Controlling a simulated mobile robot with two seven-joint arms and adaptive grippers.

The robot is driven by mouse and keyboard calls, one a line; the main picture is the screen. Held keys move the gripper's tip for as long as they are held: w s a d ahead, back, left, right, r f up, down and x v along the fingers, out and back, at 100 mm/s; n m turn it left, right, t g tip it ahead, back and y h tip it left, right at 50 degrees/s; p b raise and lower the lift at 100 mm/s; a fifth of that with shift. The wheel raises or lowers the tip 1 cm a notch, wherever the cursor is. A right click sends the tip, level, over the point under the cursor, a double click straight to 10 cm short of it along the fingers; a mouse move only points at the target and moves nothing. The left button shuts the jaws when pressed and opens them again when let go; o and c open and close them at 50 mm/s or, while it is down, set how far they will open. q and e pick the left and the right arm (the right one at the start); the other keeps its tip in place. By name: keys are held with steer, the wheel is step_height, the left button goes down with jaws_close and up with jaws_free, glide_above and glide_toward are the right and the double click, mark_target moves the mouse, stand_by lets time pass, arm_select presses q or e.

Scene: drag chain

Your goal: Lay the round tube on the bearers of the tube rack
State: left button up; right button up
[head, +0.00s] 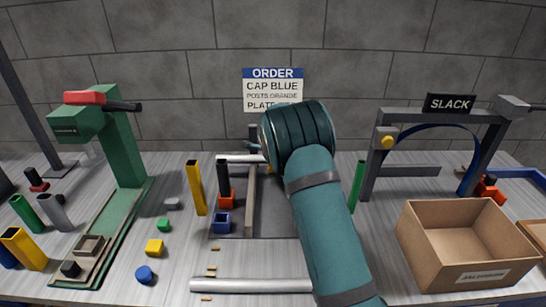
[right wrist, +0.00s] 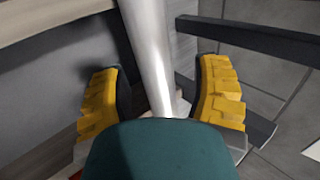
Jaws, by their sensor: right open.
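A silver round tube (right wrist: 152,50) runs between the two yellow fingers of my right gripper (right wrist: 163,88) in the right wrist view. The fingers are spread, with a gap on each side of the tube. In the head view, a silver tube end (head: 240,158) sticks out left of my right wrist, toward the back of the table. My teal right arm hides its other end and the right gripper there. Dark bars (right wrist: 250,40) cross beside the tube in the wrist view; I cannot tell whether the tube rests on them. My left gripper is not in view.
Another silver bar (head: 250,285) lies along the table's front. Left of my arm are a yellow post (head: 196,188), a blue block (head: 222,222) and small coloured pieces. A green press (head: 122,150) stands left; a cardboard box (head: 467,243) and grey SLACK frame (head: 440,115) stand right.

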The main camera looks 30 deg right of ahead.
steer(key=v, duration=1.2)
